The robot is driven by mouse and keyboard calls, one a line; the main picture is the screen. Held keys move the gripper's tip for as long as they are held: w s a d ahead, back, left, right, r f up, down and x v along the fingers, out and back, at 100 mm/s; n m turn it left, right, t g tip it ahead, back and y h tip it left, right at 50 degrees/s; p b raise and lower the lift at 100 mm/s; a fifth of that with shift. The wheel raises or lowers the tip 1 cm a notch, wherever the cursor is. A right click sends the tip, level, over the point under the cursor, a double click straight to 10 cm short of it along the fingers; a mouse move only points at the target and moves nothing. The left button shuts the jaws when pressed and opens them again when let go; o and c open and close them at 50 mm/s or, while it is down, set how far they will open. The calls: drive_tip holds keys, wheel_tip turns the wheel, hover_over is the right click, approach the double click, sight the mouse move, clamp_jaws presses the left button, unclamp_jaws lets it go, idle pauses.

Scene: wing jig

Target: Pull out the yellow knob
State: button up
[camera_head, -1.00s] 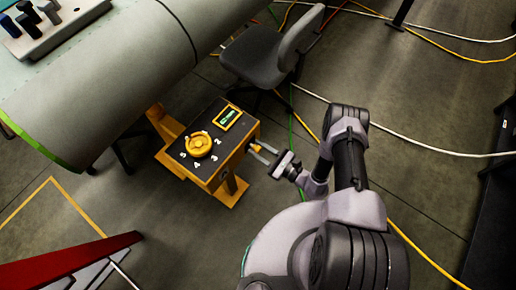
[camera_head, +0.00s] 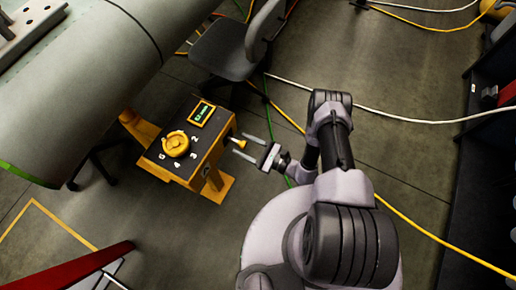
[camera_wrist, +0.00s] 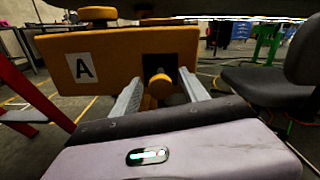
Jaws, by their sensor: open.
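The yellow knob (camera_head: 239,143) sticks out on a stem from the right side of the control box (camera_head: 171,157). In the wrist view the knob (camera_wrist: 160,85) stands in front of a dark square recess in the box's yellow face, beside a plate marked "A". My gripper (camera_head: 253,145) is open, its two fingers pointing at the box.
A round yellow dial (camera_head: 175,144) with numbers and a small green display (camera_head: 202,113) are on the box top. A grey chair (camera_head: 228,50) stands behind. The large wing (camera_head: 75,85) lies to the left. Cables (camera_head: 420,121) cross the floor. A red stand (camera_head: 75,268) is at lower left.

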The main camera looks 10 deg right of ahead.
drive_tip(key=shift+d, duration=0.1)
drive_tip(key=p+v, duration=0.3)
drive_tip(key=v, duration=1.4)
drive_tip(key=shift+s, duration=0.2)
drive_tip(key=w+d+r+n+g+h, duration=0.15)
drive_tip(key=r+n+g, duration=0.25)
drive_tip(key=r, duration=0.5)
drive_tip(key=w+r+n+g+h, duration=0.1)
drive_tip(key=w+r+n+g, duration=0.25)
drive_tip(key=r, duration=0.55)
drive_tip(key=w+r+n+g+h, duration=0.15)
drive_tip(key=r+n+g, duration=0.25)
drive_tip(key=r, duration=0.5)
drive_tip(key=s+a+r+n+t+h, duration=0.3)
drive_tip(key=s+r, duration=0.3)
drive_tip(key=r, duration=0.5)
drive_tip(key=s+a+r+n+t+h, duration=0.3)
drive_tip(key=s+a+r+n+h, duration=0.1)
drive_tip(key=r, duration=0.8)
drive_tip(key=shift+s+a+h, duration=0.4)
drive_tip(key=shift+s+h, duration=0.2)
drive_tip(key=shift+s, duration=0.4)
